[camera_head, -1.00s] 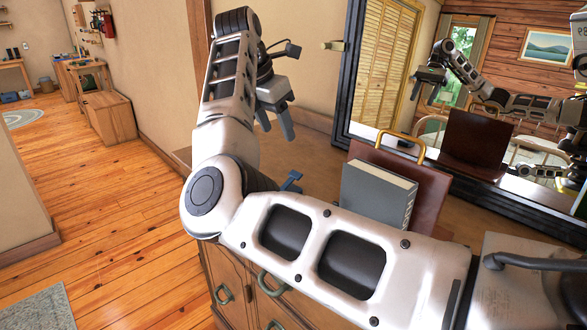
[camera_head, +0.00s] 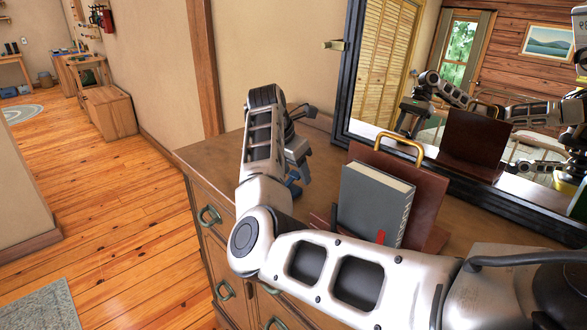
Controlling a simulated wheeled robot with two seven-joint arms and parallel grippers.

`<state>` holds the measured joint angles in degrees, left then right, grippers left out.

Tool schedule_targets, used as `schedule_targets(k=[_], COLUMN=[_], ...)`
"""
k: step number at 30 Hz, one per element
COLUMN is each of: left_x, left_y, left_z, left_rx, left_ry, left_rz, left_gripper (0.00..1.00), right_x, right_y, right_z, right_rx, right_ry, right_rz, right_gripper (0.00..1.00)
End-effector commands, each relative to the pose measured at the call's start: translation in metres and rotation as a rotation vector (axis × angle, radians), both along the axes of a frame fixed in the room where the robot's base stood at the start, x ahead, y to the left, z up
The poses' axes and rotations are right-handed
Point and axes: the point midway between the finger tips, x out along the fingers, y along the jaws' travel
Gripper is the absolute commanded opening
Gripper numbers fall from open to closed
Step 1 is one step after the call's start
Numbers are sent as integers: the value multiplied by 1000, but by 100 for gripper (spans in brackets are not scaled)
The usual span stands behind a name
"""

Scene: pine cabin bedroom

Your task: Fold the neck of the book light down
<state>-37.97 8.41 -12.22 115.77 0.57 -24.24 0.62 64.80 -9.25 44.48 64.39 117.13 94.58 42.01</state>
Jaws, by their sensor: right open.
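My left gripper is not in view.
The grey book (camera_head: 374,206) stands upright against a brown board (camera_head: 430,203) with a yellow handle (camera_head: 400,146). A dark-framed mirror (camera_head: 352,75) stands behind on the wooden dresser (camera_head: 228,155). The dresser's left top is clear.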

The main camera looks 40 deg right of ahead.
Motion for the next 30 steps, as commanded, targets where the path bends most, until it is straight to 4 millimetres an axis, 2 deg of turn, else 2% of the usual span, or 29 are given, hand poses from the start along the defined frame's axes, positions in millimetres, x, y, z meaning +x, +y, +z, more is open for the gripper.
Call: schedule_targets(k=[2,7,13,22,30], left_x=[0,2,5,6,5], left_y=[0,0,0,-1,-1], left_z=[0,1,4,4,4], left_rx=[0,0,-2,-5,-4], left_ry=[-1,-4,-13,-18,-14], left_rz=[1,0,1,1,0], left_gripper=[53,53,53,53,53], right_x=[0,0,0,2,2], right_y=[0,0,-2,-8,-8], right_z=[0,0,0,-10,-11], right_rx=[0,0,24,225,246], right_ry=[0,0,4,31,36], right_rz=[0,1,-2,0,2], right_gripper=[53,8,7,7,7])
